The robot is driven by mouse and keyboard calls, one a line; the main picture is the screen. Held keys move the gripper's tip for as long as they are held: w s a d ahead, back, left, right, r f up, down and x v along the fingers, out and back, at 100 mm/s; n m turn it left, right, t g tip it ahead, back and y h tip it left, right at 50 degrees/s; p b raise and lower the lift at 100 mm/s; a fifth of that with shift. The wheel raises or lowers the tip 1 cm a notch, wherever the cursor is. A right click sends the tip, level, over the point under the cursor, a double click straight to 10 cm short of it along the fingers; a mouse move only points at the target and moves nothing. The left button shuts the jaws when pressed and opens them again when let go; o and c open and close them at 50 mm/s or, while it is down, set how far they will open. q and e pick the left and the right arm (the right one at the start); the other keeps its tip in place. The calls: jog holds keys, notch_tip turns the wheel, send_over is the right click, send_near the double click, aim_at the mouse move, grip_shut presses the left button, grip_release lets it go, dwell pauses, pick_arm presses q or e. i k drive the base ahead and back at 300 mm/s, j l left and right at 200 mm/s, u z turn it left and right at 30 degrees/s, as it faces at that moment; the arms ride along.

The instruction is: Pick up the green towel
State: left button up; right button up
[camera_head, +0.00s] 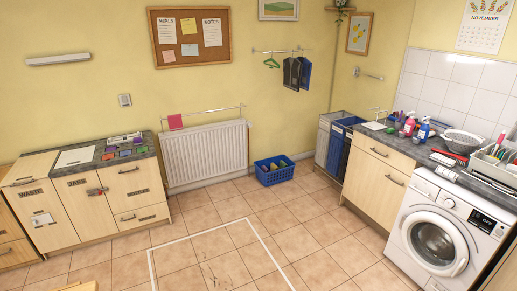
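I cannot make out a green towel for certain. A small green item (283,163) shows among things in the blue basket (274,180) on the floor by the back wall; it is too small to identify. A green hanger (271,63) hangs from the wall rail, with no towel visible on it. Neither of my grippers is in view.
A radiator (207,155) is on the back wall. A cabinet (120,190) with small coloured items on top stands at left. A washing machine (440,232) and a counter with bottles and a dish rack (497,165) are at right. The middle tiled floor is open, with a white outline.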

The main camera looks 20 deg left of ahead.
aim_at(282, 164)
jog(key=i+j+u, duration=0.1)
jog(key=i+u, duration=0.35)
jog(key=i, duration=4.1)
